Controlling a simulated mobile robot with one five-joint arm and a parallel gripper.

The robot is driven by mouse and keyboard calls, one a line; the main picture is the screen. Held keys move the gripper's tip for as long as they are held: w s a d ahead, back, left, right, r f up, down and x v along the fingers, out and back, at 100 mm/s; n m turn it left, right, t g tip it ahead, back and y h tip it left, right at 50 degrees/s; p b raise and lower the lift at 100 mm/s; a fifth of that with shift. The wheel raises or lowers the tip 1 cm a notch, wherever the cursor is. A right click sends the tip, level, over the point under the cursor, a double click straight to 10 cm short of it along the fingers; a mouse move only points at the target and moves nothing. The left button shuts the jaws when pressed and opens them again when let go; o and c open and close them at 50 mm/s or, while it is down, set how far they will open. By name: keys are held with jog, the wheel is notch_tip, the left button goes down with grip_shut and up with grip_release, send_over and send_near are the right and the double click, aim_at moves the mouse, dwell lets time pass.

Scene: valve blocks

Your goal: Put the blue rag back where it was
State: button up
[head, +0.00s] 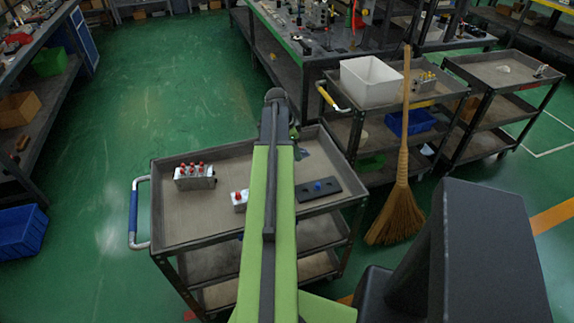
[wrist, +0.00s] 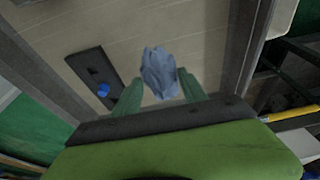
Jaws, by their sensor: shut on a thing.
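The blue rag (wrist: 159,68) is a crumpled pale blue cloth in the wrist view. It sits between the two green fingers of my gripper (wrist: 160,82), which is shut on it. The rag is over the grey top tray of the near cart (head: 224,217); I cannot tell whether it touches the tray.
A dark plate (head: 331,191) with a blue knob lies on the tray; it also shows in the wrist view (wrist: 86,68). A valve block with red knobs (head: 194,177) and a smaller block (head: 240,199) stand left. A broom (head: 399,200) stands to the right.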

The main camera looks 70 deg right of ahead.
jog(key=w+d+f, duration=0.1)
jog(key=w+f+b, duration=0.1)
jog(key=w, duration=0.1)
jog(key=shift+d+f, duration=0.2)
jog(key=shift+d, duration=0.15)
jog(key=shift+w, duration=0.25)
notch_tip(320, 180, down, 4)
jog(key=b, duration=0.4)
jog(key=shift+f+b, duration=0.15)
jog(key=shift+b, duration=0.15)
jog(key=shift+r, duration=0.2)
jog(key=shift+f, duration=0.2)
jog(key=o, duration=1.2)
jog(key=shift+r, duration=0.1)
